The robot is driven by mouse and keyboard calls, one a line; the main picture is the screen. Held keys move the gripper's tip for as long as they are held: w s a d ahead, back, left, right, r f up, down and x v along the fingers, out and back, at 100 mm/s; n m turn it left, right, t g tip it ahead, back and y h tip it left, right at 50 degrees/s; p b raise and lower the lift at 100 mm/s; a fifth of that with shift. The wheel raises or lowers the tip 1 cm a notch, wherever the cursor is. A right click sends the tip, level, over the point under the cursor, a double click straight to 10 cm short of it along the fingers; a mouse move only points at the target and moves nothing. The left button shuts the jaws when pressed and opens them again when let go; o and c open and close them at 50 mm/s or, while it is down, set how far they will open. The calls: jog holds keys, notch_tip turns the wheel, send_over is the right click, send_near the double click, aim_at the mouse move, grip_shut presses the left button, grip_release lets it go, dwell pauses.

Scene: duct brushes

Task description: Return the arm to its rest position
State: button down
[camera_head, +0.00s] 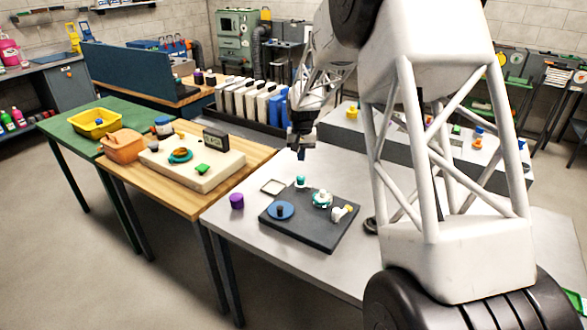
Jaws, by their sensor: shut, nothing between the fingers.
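My arm's white lattice links fill the right half of the head view. My gripper (301,152) hangs pointing down above the far edge of the grey table (235,262). Its fingers look close together, with nothing seen between them. It is small in the picture and stands apart from the things below it. Under and in front of it is a dark board (305,240) bearing a blue disc (281,211), a teal and white round part (321,199) and a white piece with a yellow end (343,212). A small teal-topped piece (300,182) stands at the board's far edge.
A purple cylinder (236,201) and a small pale square tray (272,187) sit left of the board. A wooden table (190,205) with a cream slab (215,172) adjoins on the left. White and blue canisters (240,98) stand behind. My arm hides much of the right side.

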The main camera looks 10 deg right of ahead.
jog(key=s+a+r, duration=0.1)
jog(key=s+r, duration=0.4)
jog(key=s, duration=0.4)
jog(key=s+a+r+n+t, duration=0.1)
jog(key=s+r, duration=0.5)
jog(key=s, duration=0.2)
jog(key=s+a+r, duration=0.2)
jog(key=s+r, duration=0.3)
jog(key=s, duration=0.4)
jog(key=s+a+n+t, duration=0.1)
jog(key=s, duration=2.6)
jog(key=shift+a+f+n+t, duration=0.15)
jog(key=shift+a+n+t, duration=0.15)
jog(key=shift+n, duration=0.1)
jog(key=c, duration=1.8)
grip_release()
